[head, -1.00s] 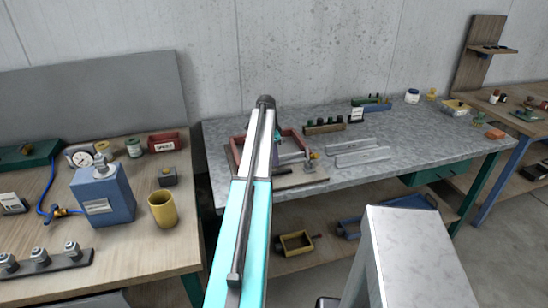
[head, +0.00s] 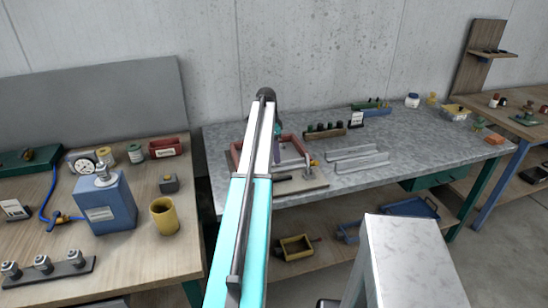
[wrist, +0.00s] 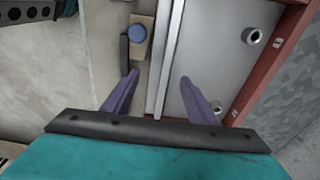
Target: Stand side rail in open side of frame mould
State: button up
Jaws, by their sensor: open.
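The frame mould (head: 236,152) is a red-walled frame on a board on the grey bench, partly hidden behind my arm in the head view. In the wrist view its red wall (wrist: 271,75) runs along the right of a grey plate (wrist: 222,45) with two round bosses. A pale narrow strip (wrist: 168,58), seemingly the side rail, runs along the plate's left edge. My gripper (wrist: 160,77) is open, with one purple finger on each side of this strip. A gap shows at each finger; whether the strip is fully seated cannot be told.
Beside the strip is a wooden block with a blue round top (wrist: 137,32) and a dark handle (wrist: 124,55). A small upright fitting (head: 310,167) stands at the board's right.

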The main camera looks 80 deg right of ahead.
notch_tip(320, 180, up, 5)
jog(key=p, duration=0.2)
jog(key=w+a+r+n, duration=0.1)
jog(key=w+a+r, duration=0.1)
jog(key=w, duration=0.5)
jog(key=w+a+r+n, duration=0.2)
jog(key=w+a+r, duration=0.1)
jog(key=w, duration=0.5)
jog(key=w+a+r+n, duration=0.1)
jog(key=w+a+r, duration=0.1)
jog(key=w, duration=0.6)
jog(key=shift+a+r+n, duration=0.35)
jog(key=shift+r+n, duration=0.05)
jog(key=shift+r, duration=0.1)
jog(key=shift+r, duration=0.15)
notch_tip(320, 180, up, 14)
jog(key=w+a+b, duration=0.1)
jog(key=b, duration=0.3)
jog(key=shift+a+f, duration=0.15)
jog(key=shift+f, duration=0.1)
jog(key=shift+f, duration=0.1)
